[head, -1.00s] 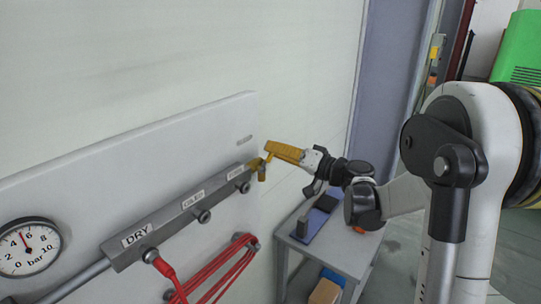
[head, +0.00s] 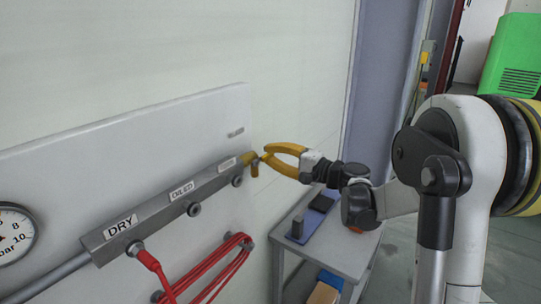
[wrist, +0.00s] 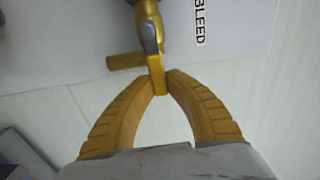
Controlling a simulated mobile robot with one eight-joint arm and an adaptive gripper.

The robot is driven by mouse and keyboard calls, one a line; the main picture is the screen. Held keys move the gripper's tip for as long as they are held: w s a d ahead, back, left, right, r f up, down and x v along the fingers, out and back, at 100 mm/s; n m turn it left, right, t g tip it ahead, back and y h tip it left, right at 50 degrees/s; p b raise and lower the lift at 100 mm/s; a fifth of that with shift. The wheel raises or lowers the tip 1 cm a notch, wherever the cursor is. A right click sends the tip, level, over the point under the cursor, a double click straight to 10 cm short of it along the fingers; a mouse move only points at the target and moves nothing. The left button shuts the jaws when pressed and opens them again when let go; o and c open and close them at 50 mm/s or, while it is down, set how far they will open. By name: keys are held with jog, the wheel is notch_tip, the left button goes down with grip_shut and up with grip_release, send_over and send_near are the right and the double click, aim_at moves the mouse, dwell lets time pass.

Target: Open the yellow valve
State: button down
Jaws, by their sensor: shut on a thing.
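The yellow valve (head: 250,162) sits at the right end of the grey manifold bar, by a small label. In the wrist view, the valve (wrist: 154,58) shows a yellow lever piece with a grey part on it and a short yellow stub pointing left. My gripper (head: 264,153) has bowed yellow fingers and reaches the valve from the right. In the wrist view, the fingertips of my gripper (wrist: 163,78) close on the lower end of the valve's lever.
The manifold bar (head: 160,204) on the grey board (head: 90,165) carries labels, including DRY. Red hoses (head: 228,262) hang below it. A pressure gauge (head: 12,235) is at the left edge. A grey cart (head: 345,255) stands below my arm.

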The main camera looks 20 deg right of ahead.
jog(key=shift+f+m, duration=0.15)
jog(key=shift+m, duration=0.15)
jog(key=c, duration=1.4)
grip_release()
jog(key=shift+o, duration=0.2)
jog(key=v, duration=1.2)
